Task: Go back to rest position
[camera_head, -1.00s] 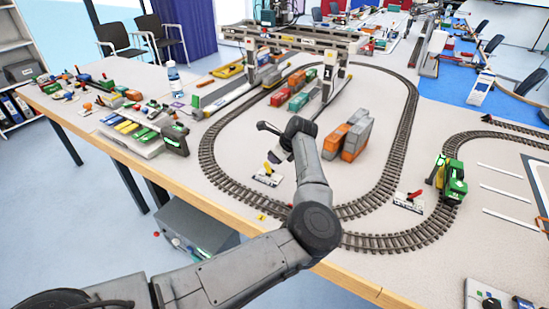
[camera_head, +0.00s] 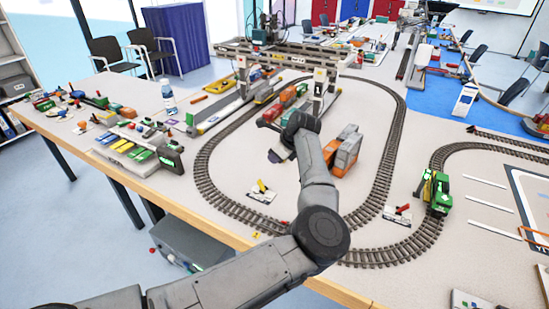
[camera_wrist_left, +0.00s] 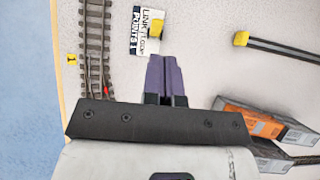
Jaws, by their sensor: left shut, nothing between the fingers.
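My left arm reaches over the table. Its gripper (camera_head: 276,156) is small and partly hidden behind the wrist in the head view, above the bare table inside the track oval (camera_head: 233,208). In the left wrist view its purple fingers (camera_wrist_left: 164,76) are pressed together with nothing between them. A points lever with a yellow handle (camera_head: 262,187) lies below the gripper in the picture. Its white label (camera_wrist_left: 146,38) shows just beyond the fingertips in the wrist view. My right gripper is not in view.
Orange and grey containers (camera_head: 347,150) stand right of the wrist. A gantry crane (camera_head: 319,82) stands behind it. A red-handled lever (camera_head: 398,213) and a green locomotive (camera_head: 436,192) are at the right. A control panel (camera_head: 137,148) lies at the left.

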